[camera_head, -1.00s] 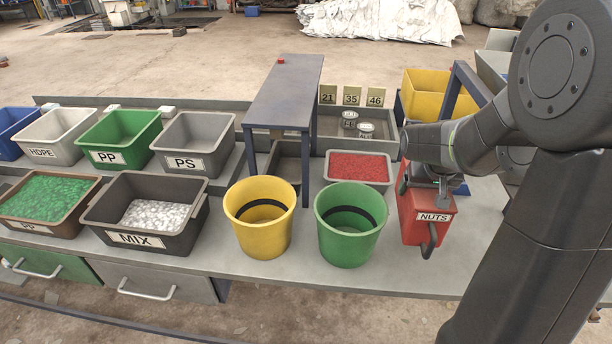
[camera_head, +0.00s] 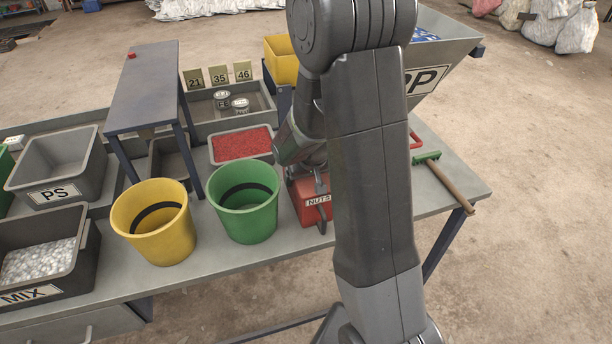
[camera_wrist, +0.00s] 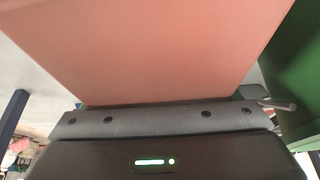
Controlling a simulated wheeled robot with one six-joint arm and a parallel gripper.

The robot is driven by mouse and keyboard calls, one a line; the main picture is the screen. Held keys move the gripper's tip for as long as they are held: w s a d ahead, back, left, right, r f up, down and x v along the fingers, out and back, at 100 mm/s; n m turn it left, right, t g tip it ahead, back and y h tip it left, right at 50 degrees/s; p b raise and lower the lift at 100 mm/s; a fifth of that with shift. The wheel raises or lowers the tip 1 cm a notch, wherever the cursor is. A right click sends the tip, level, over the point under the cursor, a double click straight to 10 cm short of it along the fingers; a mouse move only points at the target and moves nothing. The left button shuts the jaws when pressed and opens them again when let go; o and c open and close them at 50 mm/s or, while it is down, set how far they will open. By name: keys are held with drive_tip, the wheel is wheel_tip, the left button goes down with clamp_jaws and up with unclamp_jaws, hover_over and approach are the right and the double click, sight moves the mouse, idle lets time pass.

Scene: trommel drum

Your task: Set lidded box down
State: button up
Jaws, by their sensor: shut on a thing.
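The lidded box is red with a white NUTS label (camera_head: 307,206) and stands just right of the green bucket (camera_head: 243,203) in the head view. My arm hides its right part and much of its top. My gripper (camera_head: 319,184) is shut on the box from above, mostly hidden behind my own arm. In the wrist view the red box (camera_wrist: 150,45) fills the upper middle, close against the gripper. The head view does not show clearly whether the box's underside touches the grey bench (camera_head: 200,262).
A yellow bucket (camera_head: 154,222) stands left of the green one. A tray of red granules (camera_head: 241,145) lies behind. A green-headed brush with a wooden handle (camera_head: 446,184) lies at the bench's right end. A tall dark stand (camera_head: 145,85) rises behind the buckets.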

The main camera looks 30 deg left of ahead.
drive_tip(key=shift+f, duration=0.15)
drive_tip(key=o, duration=1.2)
drive_tip(key=shift+o, duration=0.2)
drive_tip(key=shift+r, duration=0.2)
